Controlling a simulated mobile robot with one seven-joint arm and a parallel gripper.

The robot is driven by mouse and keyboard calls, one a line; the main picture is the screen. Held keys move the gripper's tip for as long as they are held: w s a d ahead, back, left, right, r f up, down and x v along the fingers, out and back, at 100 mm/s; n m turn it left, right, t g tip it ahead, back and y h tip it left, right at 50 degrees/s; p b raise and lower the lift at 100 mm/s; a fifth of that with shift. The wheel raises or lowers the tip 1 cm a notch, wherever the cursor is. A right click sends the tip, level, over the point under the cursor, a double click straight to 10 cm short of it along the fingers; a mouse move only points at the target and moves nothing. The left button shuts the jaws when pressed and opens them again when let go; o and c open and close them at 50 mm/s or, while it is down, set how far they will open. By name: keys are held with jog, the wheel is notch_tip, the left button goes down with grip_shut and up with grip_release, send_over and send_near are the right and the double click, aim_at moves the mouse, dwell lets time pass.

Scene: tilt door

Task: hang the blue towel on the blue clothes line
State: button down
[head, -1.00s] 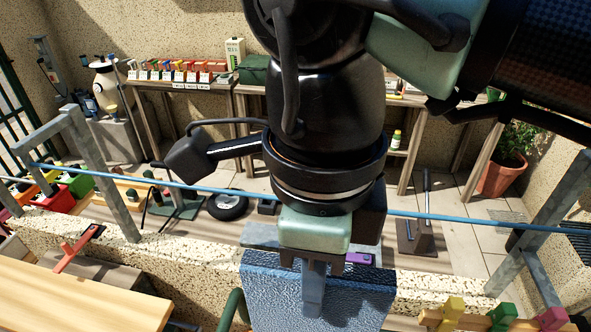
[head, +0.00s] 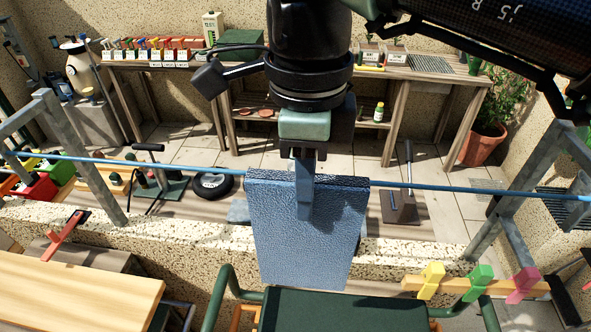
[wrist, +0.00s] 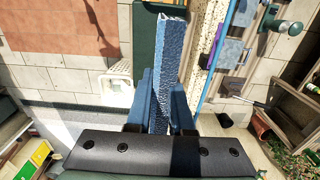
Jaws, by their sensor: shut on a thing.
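The blue towel (head: 300,250) hangs flat and upright, its top edge level with the blue clothes line (head: 420,186) in the head view. The line passes behind the towel there and shows on both sides of it. My gripper (head: 305,212) is shut on the towel near the middle of its top, one finger across its near face. In the wrist view the towel (wrist: 168,55) stands between the two fingers of my gripper (wrist: 160,96). The line (wrist: 218,55) runs to the right of the towel there, with a gap between them.
Grey metal posts (head: 80,150) and (head: 520,195) hold the line's ends. A speckled low wall (head: 180,235) runs below it. Yellow (head: 431,280), green (head: 478,283) and pink (head: 522,284) pegs sit on a wooden strip at right. A dark green surface (head: 340,310) lies below the towel.

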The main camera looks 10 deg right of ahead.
jog(key=shift+w+d+r+p, duration=0.1)
jog(key=shift+w+d+p, duration=0.4)
jog(key=shift+w, duration=0.8)
jog(key=shift+w+d+p, duration=0.2)
jog(key=shift+w+p, duration=0.55)
jog(key=shift+w, duration=0.6)
jog(key=shift+w+d+r+p, duration=0.1)
jog(key=shift+w+d+p, duration=0.4)
jog(key=shift+w, duration=0.8)
jog(key=shift+a+f, duration=0.15)
jog(key=shift+f, duration=0.15)
jog(key=shift+f+b, duration=1.65)
jog(key=shift+f, duration=0.95)
jog(key=shift+f+b, duration=0.45)
jog(key=shift+f, duration=0.2)
jog(key=c, duration=0.7)
grip_release()
